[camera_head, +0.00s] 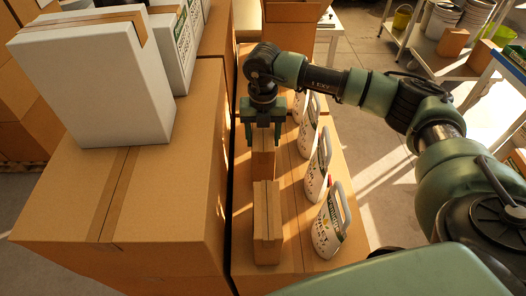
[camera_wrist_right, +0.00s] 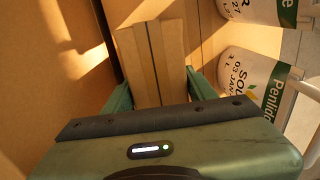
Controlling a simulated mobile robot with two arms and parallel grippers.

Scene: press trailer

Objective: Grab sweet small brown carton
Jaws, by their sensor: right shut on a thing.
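A small brown carton (camera_head: 263,150) stands in a row on a large brown box in the head view. My right gripper (camera_head: 263,128) reaches down over it from above. The gripper is shut on this carton, with one green finger on each side. In the right wrist view the carton (camera_wrist_right: 152,60) lies between the green fingers of the gripper (camera_wrist_right: 160,88). A second small brown carton (camera_head: 267,220) stands nearer, just in front of the held one. My left gripper is not in view.
White jugs with handles (camera_head: 327,225) stand in a row right of the cartons. Big brown boxes (camera_head: 150,200) rise on the left with white boxes (camera_head: 95,75) on top. A shelf cart (camera_head: 440,60) with buckets stands at back right.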

